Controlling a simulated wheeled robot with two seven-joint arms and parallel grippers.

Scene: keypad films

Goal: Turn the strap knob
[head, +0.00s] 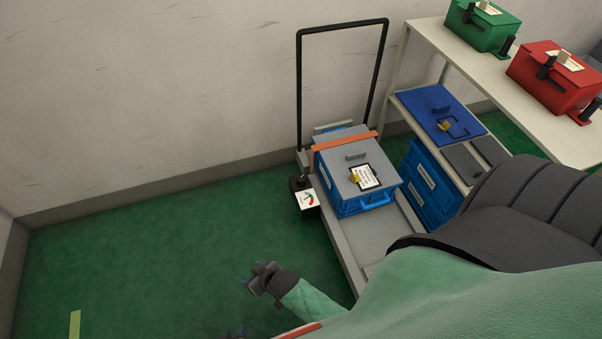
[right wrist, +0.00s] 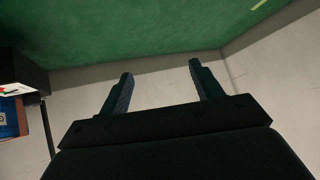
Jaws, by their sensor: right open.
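An orange strap (head: 345,141) runs over the grey-lidded blue box (head: 343,205) on the hand trolley (head: 345,262). A black block with a red-and-green dial card (head: 307,198) sits at the trolley's left side, at the strap's lower end. A small dark knob-like part (head: 299,182) shows on top of it. The block also shows at the left edge of the right wrist view (right wrist: 25,76). My right gripper (head: 254,278) is open and empty over the green floor, left of the trolley and apart from the block. My left gripper (head: 236,333) is mostly cut off at the bottom edge.
The trolley's black handle (head: 299,80) stands upright by the wall. A white shelf (head: 478,68) at right holds a green box (head: 482,27) and a red box (head: 556,80), with blue boxes (head: 428,190) below.

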